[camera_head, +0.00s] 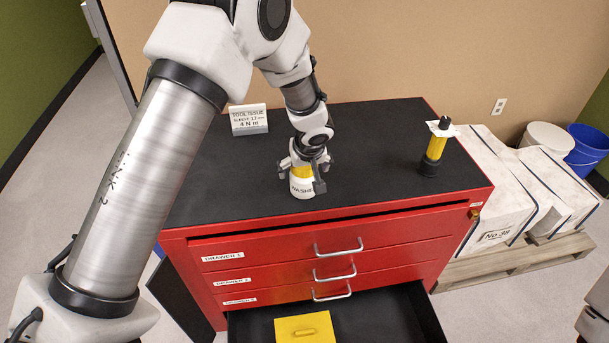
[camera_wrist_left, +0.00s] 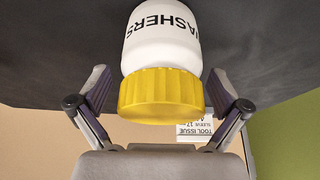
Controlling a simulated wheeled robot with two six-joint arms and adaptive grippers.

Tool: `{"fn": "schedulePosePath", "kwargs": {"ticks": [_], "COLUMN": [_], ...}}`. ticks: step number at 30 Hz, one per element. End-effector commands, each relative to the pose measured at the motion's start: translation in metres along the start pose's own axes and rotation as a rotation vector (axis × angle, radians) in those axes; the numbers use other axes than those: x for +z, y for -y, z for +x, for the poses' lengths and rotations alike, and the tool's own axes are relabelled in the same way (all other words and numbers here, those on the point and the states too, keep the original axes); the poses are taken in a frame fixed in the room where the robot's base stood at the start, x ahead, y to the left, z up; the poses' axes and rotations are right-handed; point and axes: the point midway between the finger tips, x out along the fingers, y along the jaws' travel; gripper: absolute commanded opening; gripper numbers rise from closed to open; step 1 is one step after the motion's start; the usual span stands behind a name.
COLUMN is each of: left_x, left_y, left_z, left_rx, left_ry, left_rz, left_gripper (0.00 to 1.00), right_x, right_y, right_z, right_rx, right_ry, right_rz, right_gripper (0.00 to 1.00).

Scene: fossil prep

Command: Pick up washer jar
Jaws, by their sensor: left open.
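The washer jar (camera_head: 302,187) is white with a yellow lid and stands upright on the black top of the red tool cabinet. Its label shows only in part in the head view. In the left wrist view the jar (camera_wrist_left: 160,45) reads "WASHERS", and its yellow lid points toward my palm. My left gripper (camera_head: 303,177) comes down over the jar from above. Its open fingers also show in the left wrist view (camera_wrist_left: 160,98), one on each side of the lid, with no clear grip on it. My right gripper is not in view.
A "TOOL ISSUE" sign (camera_head: 249,120) stands behind and left of the jar. A yellow and black tool (camera_head: 436,148) stands at the right of the cabinet top (camera_head: 375,150). The bottom drawer (camera_head: 385,318) is open with a yellow block (camera_head: 304,329) in it.

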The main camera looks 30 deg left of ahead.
Motion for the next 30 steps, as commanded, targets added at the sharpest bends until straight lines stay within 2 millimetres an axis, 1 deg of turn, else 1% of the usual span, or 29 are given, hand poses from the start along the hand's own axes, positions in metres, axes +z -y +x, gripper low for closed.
{"fn": "schedulePosePath", "kwargs": {"ticks": [1,3,8,9,11,12,14,15,26,30], "left_x": [-0.0001,-0.0001,-0.0002,-0.0001,-0.0001,0.0,0.0,0.0001,0.0003,-0.0036], "left_y": [0.0002,0.0002,0.0,0.0,0.0,0.0,0.0,0.0001,0.0003,0.0], "left_z": [0.0073,0.0126,0.0133,0.0133,0.0132,0.0132,0.0132,0.0132,0.0129,0.0047], "left_rx": [0.0,0.0,0.001,0.001,0.001,0.001,0.001,0.001,0.0,0.001], "left_ry": [0.001,0.0,0.0,0.0,0.0,0.0,0.0,0.0,0.001,-0.001], "left_rz": [0.0,0.0,0.0,0.0,0.0,0.0,0.0,0.0,0.0,-0.001], "left_gripper": [1.0,1.0,1.0,0.96,0.75,0.61,0.4,0.33,0.33,0.33], "right_x": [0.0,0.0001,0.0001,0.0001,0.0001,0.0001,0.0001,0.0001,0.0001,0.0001], "right_y": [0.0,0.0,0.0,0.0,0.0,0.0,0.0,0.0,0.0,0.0], "right_z": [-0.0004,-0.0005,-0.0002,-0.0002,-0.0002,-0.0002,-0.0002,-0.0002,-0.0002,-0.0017], "right_rx": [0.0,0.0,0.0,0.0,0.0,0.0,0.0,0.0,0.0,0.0], "right_ry": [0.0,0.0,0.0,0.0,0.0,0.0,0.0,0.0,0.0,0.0], "right_rz": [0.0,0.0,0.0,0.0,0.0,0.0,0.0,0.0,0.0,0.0], "right_gripper": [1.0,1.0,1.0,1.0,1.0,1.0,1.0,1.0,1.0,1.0]}}
